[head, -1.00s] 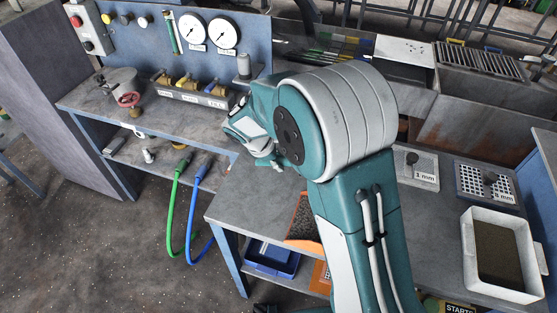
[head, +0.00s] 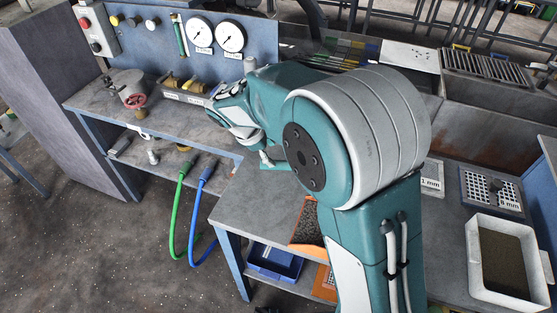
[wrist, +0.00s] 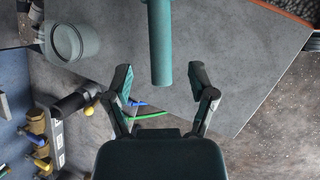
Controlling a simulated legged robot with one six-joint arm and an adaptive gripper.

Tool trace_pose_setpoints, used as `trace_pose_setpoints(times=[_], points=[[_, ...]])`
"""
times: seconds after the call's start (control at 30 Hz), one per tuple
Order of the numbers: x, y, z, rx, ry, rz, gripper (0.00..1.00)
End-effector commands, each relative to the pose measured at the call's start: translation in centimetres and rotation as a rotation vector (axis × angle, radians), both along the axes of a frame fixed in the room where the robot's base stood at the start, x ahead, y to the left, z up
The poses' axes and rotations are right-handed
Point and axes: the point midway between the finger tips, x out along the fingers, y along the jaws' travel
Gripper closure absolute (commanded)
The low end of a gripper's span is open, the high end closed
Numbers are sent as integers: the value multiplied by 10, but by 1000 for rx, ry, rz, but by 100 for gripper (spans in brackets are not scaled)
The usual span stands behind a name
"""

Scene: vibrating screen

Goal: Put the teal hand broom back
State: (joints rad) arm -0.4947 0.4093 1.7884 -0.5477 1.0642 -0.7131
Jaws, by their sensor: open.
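A teal cylinder, which looks like the handle of the teal hand broom (wrist: 160,45), comes down from the top edge of the wrist view over a grey tabletop. Its near end lies in line with the gap between my fingers; I cannot tell how far below them it is.
The grey tabletop (wrist: 225,60) ends at an edge at right. Green (head: 179,205) and blue (head: 198,210) hoses hang beside the bench. A white tray (head: 474,262) sits at right.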

Motion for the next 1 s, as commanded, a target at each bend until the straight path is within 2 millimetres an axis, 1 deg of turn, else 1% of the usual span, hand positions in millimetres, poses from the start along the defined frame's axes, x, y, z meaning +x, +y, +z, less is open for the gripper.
trace_pose_setpoints(times=[0.03, 0.1, 0.2, 0.33, 0.47, 0.57, 0.67, 0.77, 0.9, 1.0], points=[[-1, 5, 9, 1, -3, 1, 28], [-4, 10, 20, 1, -2, 3, 28], [-6, 14, 30, 0, 0, 1, 28], [-7, 17, 38, 1, 0, 0, 28], [-7, 18, 39, 0, 1, 0, 28], [-9, 14, 42, 9, -6, -14, 28], [-17, -1, 56, 53, -37, -82, 28], [-34, -26, 76, 129, -87, -201, 28], [-62, -59, 100, 241, -163, -382, 28], [-85, -79, 113, 320, -217, -513, 28]])
